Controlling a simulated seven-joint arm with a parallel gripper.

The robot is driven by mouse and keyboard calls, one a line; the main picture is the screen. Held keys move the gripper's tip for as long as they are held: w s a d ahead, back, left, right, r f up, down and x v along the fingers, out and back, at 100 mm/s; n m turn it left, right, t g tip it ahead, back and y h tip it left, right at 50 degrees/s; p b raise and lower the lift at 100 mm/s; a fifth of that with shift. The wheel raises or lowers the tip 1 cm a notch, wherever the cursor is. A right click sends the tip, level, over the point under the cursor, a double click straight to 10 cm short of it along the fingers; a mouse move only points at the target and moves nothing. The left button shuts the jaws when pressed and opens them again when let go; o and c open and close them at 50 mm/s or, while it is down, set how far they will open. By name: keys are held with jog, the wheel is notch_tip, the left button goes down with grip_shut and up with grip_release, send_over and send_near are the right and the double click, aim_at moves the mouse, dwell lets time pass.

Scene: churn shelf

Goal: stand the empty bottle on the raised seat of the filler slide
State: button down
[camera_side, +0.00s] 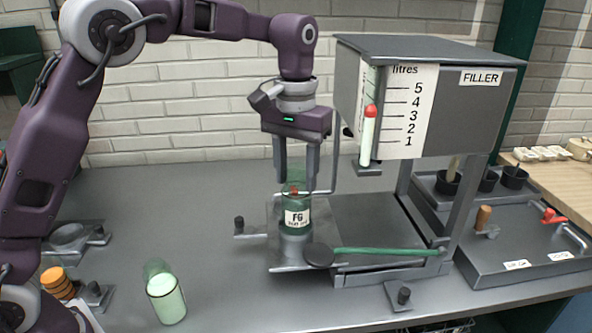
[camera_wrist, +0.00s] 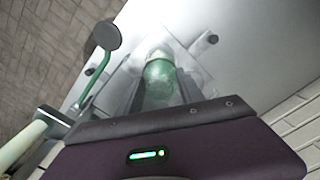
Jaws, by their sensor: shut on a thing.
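My gripper (camera_side: 297,178) points straight down and is shut on the bottle's upper part. The bottle stands over the pale round raised seat (camera_side: 294,240) of the filler slide (camera_side: 285,263); I cannot tell whether its base touches the seat. In the wrist view the green bottle (camera_wrist: 160,80) sits between the two fingers of my gripper (camera_wrist: 160,92), and the seat is mostly hidden behind it.
The filler (camera_side: 440,105) with its litre gauge stands right of my gripper, close by. A bottle with pale green filling (camera_side: 166,298) stands front left. The table's left middle is clear.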

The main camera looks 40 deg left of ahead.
jog(key=shift+f, duration=0.1)
jog(key=c, duration=0.7)
grip_release()
jog(key=shift+c, duration=0.9)
jog(key=shift+r, duration=3.5)
